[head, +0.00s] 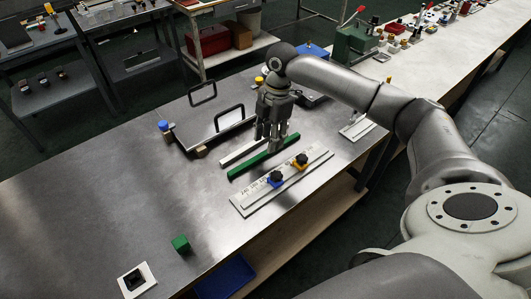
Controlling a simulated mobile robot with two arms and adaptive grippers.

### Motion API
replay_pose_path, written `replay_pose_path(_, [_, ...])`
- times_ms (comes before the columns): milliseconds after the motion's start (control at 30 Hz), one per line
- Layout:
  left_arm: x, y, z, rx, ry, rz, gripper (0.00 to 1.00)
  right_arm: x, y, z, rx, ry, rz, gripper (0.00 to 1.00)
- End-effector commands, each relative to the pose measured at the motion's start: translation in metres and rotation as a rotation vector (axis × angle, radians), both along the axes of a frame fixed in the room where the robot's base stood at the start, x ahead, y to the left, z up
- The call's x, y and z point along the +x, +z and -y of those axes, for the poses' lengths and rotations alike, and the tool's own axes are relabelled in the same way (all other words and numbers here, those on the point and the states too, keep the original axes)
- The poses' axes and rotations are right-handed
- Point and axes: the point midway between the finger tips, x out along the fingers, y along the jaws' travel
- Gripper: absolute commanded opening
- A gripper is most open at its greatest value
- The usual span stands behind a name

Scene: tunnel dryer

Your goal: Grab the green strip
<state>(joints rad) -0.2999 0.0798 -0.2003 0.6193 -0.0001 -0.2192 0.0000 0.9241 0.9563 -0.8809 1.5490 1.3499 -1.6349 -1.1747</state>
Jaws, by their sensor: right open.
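The green strip (259,161) is a long thin bar lying on the steel table, slanted up to the right. A white strip (241,150) lies just behind it, roughly parallel. My right gripper (272,146) points down over the right part of the green strip, its fingers open. The fingers hide a little of the strip, and I cannot tell whether they touch it. My left gripper is not in view.
A white ruler plate (250,201) with a blue clamp (275,180) and an orange clamp (299,163) lies in front of the strip. A tray with black handles (229,117) stands behind.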

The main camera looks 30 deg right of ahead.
Motion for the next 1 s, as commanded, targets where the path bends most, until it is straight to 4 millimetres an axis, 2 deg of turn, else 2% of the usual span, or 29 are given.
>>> replay_pose_path(233, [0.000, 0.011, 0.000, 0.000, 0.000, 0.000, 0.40, 0.004, -0.032, -0.003, 0.000, 0.001, -0.004, 0.41])
replay_pose_path(400, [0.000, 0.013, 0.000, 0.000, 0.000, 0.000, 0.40, 0.004, -0.050, -0.006, 0.000, 0.000, -0.001, 0.41])
replay_pose_path(667, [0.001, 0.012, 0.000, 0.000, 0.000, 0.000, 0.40, 0.004, -0.052, -0.006, 0.000, 0.000, 0.000, 0.40])
replay_pose_path(900, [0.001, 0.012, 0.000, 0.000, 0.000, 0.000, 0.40, 0.004, -0.052, -0.006, 0.000, 0.000, 0.000, 0.09])
replay_pose_path(1000, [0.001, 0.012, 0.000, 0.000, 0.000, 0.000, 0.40, 0.004, -0.051, -0.006, -0.001, 0.000, 0.001, 0.00])
